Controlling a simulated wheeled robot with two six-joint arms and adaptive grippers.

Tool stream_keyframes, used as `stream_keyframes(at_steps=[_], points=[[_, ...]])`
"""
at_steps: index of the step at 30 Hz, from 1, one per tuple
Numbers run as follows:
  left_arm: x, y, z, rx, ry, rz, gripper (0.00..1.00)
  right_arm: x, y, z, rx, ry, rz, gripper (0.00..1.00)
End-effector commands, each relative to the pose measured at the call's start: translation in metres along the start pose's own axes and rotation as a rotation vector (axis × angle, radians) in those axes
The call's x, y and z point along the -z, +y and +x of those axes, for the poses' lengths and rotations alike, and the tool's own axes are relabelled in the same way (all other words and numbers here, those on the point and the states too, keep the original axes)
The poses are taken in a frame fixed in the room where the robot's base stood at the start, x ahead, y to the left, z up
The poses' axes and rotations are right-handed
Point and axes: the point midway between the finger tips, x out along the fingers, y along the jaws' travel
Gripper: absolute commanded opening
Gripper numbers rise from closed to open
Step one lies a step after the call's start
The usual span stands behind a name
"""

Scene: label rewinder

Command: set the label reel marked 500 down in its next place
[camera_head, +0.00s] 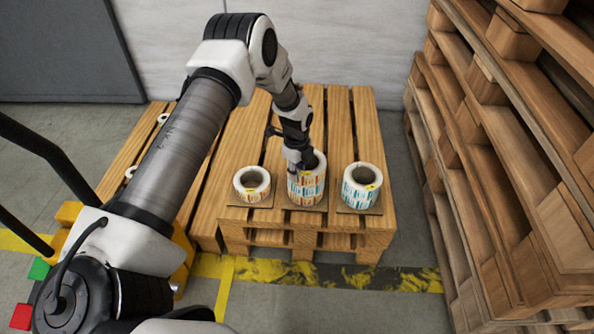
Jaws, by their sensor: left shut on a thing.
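Three label reels stand in a row on the front of a wooden pallet. The middle reel (306,191), with orange and teal printed labels, is in my left gripper (303,168), which is shut on its upper wall. It is upright and looks taller than its neighbours; I cannot tell whether it rests on the pallet, on another reel, or just above. The left reel (252,194) has orange labels and the right reel (360,195) has teal ones. Each has a small yellow tag. The marks are too small to read. My right gripper is not in view.
The pallet (342,120) has bare slats behind the reels. Thin square pads (376,209) lie under the side reels. A tall stack of wooden pallets (475,130) stands close on the right. A wall is behind; yellow-black floor tape (345,276) runs in front.

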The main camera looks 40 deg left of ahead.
Motion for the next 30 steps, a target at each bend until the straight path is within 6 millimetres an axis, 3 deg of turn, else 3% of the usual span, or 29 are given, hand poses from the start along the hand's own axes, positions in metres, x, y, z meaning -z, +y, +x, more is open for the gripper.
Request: stream_keyframes(at_steps=[1, 3, 14, 17, 27, 30], points=[[0.0, 0.0, 0.001, 0.0, 0.0, 0.0, 0.3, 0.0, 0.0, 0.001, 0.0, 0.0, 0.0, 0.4], [0.0, 0.0, 0.0, 0.0, 0.0, 0.0, 0.47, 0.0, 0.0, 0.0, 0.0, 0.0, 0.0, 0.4], [0.0, 0.0, -0.009, 0.001, 0.0, 0.0, 0.47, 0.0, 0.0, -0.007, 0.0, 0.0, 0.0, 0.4], [0.0, -0.001, -0.024, 0.003, 0.001, 0.0, 0.47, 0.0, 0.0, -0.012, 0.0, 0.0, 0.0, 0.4], [0.0, -0.001, -0.11, 0.004, 0.001, -0.001, 0.47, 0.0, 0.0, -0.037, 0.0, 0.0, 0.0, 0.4], [0.0, 0.0, -0.122, 0.001, 0.0, 0.0, 0.47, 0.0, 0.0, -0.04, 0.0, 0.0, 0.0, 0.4]])
